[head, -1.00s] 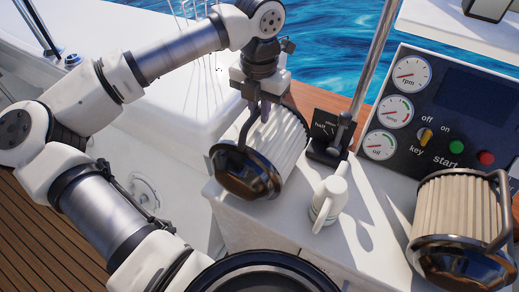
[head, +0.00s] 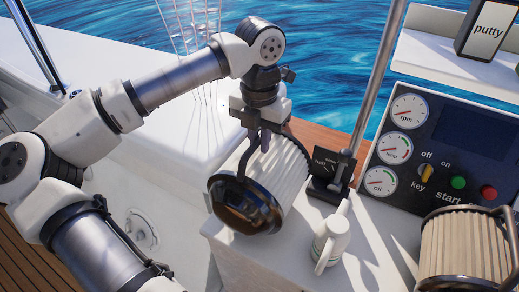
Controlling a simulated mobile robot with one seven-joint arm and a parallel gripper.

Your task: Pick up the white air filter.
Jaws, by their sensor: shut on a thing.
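The white air filter (head: 284,178) is a pleated cylinder with a dark, shiny end cap and a dark loop handle. It leans with the cap towards the lower left, at the left end of the white counter (head: 285,248). My gripper (head: 263,138) comes down from above and is shut on the handle. The fingertips are small and partly merge with the dark handle. I cannot tell whether the filter touches the counter or hangs just above it.
A second, beige pleated filter (head: 463,247) stands at the lower right, cut off by the frame. A white mug (head: 330,240) and a throttle lever (head: 337,165) are right of the held filter. The gauge panel (head: 445,150) and a putty box (head: 487,28) are farther right.

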